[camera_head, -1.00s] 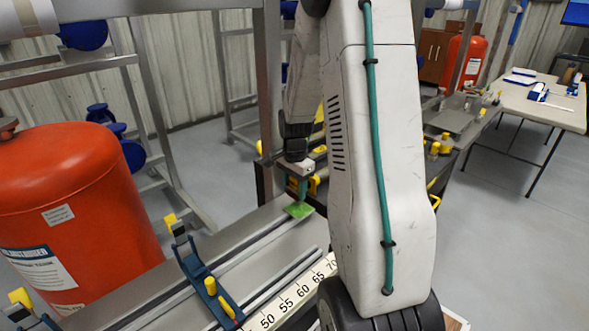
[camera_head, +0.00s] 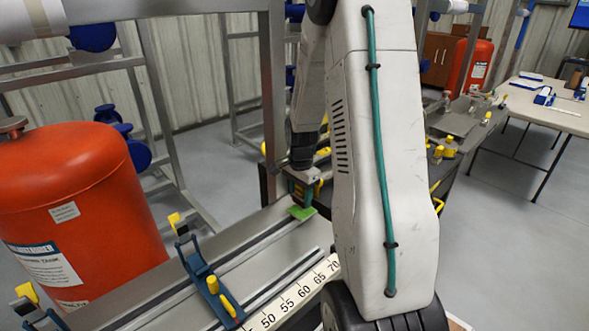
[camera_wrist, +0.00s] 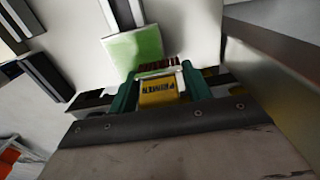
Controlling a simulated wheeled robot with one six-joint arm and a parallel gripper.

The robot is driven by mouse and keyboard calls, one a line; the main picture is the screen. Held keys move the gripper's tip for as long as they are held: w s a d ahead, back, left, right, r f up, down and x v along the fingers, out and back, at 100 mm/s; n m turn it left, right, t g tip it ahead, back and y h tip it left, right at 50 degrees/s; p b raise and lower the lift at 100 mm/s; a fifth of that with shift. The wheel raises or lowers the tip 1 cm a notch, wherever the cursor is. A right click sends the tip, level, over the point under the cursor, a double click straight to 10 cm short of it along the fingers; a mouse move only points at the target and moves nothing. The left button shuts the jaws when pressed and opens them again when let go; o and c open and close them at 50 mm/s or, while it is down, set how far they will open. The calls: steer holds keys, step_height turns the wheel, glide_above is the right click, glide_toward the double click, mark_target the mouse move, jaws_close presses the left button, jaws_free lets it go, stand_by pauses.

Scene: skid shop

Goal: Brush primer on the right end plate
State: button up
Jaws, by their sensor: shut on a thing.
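The end plate (camera_head: 302,212) shows as a small green square at the far end of a rail on the bench. In the wrist view the plate (camera_wrist: 133,50) is green with a paler strip along one edge. My gripper (camera_wrist: 160,75) has green fingers shut on a brush (camera_wrist: 158,92) with a yellow, lettered body and dark bristles. The bristles are at the plate's near right corner; I cannot tell whether they touch. In the head view my gripper (camera_head: 305,191) is just above the plate, and the brush is too small to make out.
A blue clamp with yellow handles (camera_head: 208,285) stands across the rails. A ruler strip (camera_head: 290,300) runs along the bench front. A large red tank (camera_head: 80,200) stands at left. A metal frame post (camera_head: 272,100) rises behind my gripper. A white table (camera_head: 550,112) is at far right.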

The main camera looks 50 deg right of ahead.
steer(key=shift+w, duration=0.4)
steer(key=shift+w+d+r, duration=0.1)
steer(key=shift+w+r, duration=0.1)
steer(key=shift+w, duration=0.1)
step_height(320, 180, up, 2)
steer(key=shift+s+r, duration=0.15)
steer(key=shift+r, duration=0.1)
step_height(320, 180, up, 2)
steer(key=shift+r, duration=1.6)
